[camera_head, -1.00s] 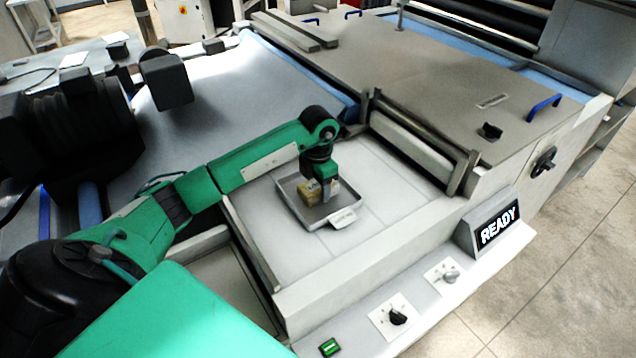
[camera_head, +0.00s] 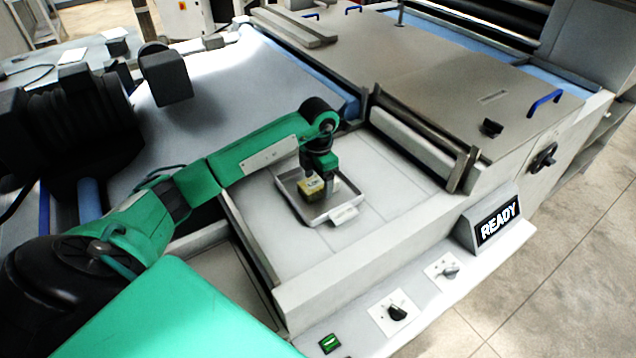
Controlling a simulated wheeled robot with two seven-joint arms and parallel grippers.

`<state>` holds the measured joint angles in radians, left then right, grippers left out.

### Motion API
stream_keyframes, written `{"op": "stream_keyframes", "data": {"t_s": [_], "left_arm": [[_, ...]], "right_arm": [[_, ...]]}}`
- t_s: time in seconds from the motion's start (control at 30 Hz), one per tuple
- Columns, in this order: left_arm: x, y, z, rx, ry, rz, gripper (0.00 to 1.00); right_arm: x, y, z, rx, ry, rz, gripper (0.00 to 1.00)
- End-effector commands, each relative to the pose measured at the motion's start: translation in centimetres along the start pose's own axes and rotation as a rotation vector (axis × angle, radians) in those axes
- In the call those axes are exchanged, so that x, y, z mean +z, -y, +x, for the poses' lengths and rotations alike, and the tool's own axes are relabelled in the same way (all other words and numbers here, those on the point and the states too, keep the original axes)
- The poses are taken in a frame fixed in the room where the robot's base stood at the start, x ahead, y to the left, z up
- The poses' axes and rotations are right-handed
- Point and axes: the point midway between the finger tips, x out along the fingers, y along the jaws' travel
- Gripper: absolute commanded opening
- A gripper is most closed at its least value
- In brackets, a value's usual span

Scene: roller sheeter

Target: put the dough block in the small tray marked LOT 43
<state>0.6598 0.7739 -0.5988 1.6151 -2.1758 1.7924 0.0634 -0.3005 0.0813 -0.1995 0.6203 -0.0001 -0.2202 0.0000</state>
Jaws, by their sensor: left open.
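The dough block (camera_head: 311,188) is a small yellowish block with a pale label. It sits inside the small tray (camera_head: 297,209), a shallow grey tray on the pale bed of the machine. A white tag (camera_head: 343,215) is on the tray's front edge; its print is too small to read. My left gripper (camera_head: 321,182) is open over the tray, pointing down at the dough block, with a finger close beside it. Whether the fingers touch the block cannot be told. My right gripper is not in view.
The bed (camera_head: 375,185) around the tray is clear. A roller guard (camera_head: 420,145) stands behind it to the right. A READY display (camera_head: 497,222) and knobs (camera_head: 397,312) line the front edge. A white belt (camera_head: 230,95) lies behind my left arm.

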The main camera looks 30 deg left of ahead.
Motion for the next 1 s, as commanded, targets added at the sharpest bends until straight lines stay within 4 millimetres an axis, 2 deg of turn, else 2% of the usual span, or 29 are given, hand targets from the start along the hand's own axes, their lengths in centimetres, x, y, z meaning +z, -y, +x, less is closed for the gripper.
{"op": "stream_keyframes", "data": {"t_s": [0.03, 0.2, 0.5, 0.7, 1.0], "left_arm": [[0.1, -0.1, -0.5, 0.005, 0.004, 0.000, 0.74], [0.1, -0.1, -3.8, 0.005, 0.005, 0.001, 0.74], [0.0, -0.1, -9.0, 0.004, 0.002, 0.001, 0.74], [0.0, 0.0, -10.5, 0.002, 0.000, 0.000, 0.74], [0.0, 0.0, -10.8, 0.002, 0.000, 0.000, 0.74]], "right_arm": [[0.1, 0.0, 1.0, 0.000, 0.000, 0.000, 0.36], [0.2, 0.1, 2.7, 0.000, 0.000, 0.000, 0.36], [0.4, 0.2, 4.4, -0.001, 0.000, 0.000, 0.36], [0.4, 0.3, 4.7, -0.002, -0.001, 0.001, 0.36], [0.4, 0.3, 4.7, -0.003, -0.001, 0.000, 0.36]]}}
